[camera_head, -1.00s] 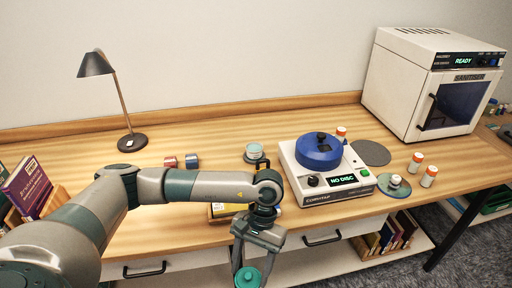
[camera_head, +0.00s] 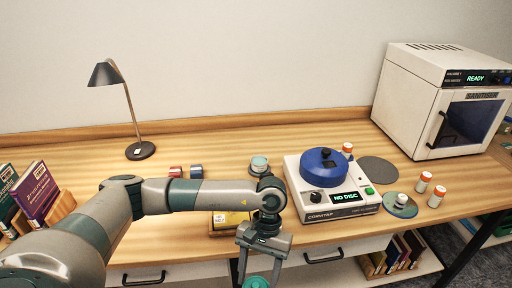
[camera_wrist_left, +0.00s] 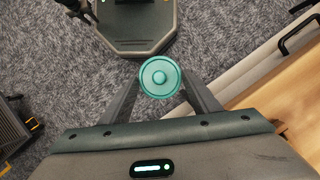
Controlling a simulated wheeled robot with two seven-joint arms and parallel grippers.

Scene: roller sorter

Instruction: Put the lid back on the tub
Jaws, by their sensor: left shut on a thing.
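My left gripper (camera_head: 261,262) is shut on a round teal lid (camera_head: 257,282), held out in front of the desk's front edge. In the left wrist view the lid (camera_wrist_left: 160,77) sits between the two fingertips (camera_wrist_left: 160,84), with a small knob at its middle, above the carpet. A small round pale-and-teal container (camera_head: 259,163) stands on the desk behind my left wrist; it may be the tub, but it is too small to be sure. The arm is in front of part of the desk. My right gripper is not in view.
A white machine with a blue round cover (camera_head: 324,168) stands right of my wrist. A yellow box (camera_head: 226,224) is partly behind my arm. A sanitiser (camera_head: 440,100), several orange-and-white bottles (camera_head: 424,182) and a dark disc (camera_head: 379,170) are on the right. A lamp (camera_head: 140,151) stands at the back left.

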